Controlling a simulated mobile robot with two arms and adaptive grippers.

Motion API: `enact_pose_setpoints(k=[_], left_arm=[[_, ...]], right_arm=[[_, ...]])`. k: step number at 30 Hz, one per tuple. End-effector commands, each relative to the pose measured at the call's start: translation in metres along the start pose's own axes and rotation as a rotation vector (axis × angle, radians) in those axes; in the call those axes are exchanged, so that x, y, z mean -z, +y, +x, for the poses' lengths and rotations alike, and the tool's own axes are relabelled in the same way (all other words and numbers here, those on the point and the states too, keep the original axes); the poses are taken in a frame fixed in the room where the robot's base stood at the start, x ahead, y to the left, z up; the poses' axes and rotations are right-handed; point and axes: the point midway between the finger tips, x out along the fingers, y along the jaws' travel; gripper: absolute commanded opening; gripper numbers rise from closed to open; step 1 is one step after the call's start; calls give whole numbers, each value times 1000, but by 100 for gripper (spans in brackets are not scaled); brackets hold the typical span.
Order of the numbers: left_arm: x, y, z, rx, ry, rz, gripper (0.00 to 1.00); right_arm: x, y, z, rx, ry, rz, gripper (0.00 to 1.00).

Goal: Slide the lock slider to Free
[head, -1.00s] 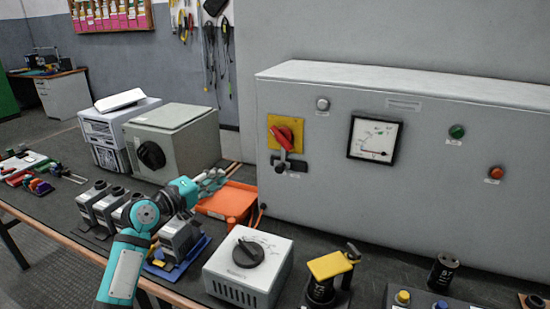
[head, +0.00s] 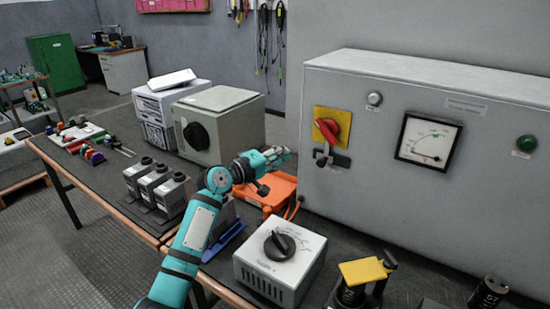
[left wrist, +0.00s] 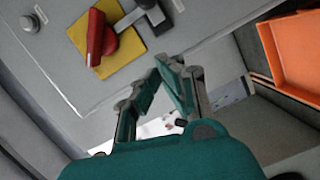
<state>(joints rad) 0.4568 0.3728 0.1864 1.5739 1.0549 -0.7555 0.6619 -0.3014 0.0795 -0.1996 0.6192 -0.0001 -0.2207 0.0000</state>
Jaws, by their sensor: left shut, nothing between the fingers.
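The lock slider (head: 338,159) is a dark bar with a small knob, mounted on the front of the grey cabinet (head: 400,190). It sits just below the red rotary handle (head: 328,130) on its yellow plate (head: 343,117). In the left wrist view the slider (left wrist: 147,8) is at the top, beside the red handle (left wrist: 97,38) and yellow plate (left wrist: 118,58). My left gripper (head: 281,154) is shut and empty, left of the slider and apart from it. Its fingers (left wrist: 168,72) show in the left wrist view, pointing toward the cabinet. My right gripper is out of view.
An orange tray (head: 272,188) lies below my left gripper, and its side also shows in the left wrist view (left wrist: 298,52). A grey box with a black knob (head: 282,265) and a yellow-topped device (head: 362,272) stand in front of the cabinet.

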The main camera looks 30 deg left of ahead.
Motion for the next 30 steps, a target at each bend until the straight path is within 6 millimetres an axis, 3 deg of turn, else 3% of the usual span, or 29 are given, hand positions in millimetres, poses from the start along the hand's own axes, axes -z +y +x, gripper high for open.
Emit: enact_pose_setpoints(k=[7,9,15,30], left_arm=[[-1,1,52,-1,-1,-2,0],[-16,2,52,0,-3,-2,0],[-35,1,56,0,0,1,0],[-43,3,58,0,-1,-1,0]], right_arm=[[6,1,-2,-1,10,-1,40],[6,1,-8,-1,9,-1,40],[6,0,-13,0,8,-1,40],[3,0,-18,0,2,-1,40]])
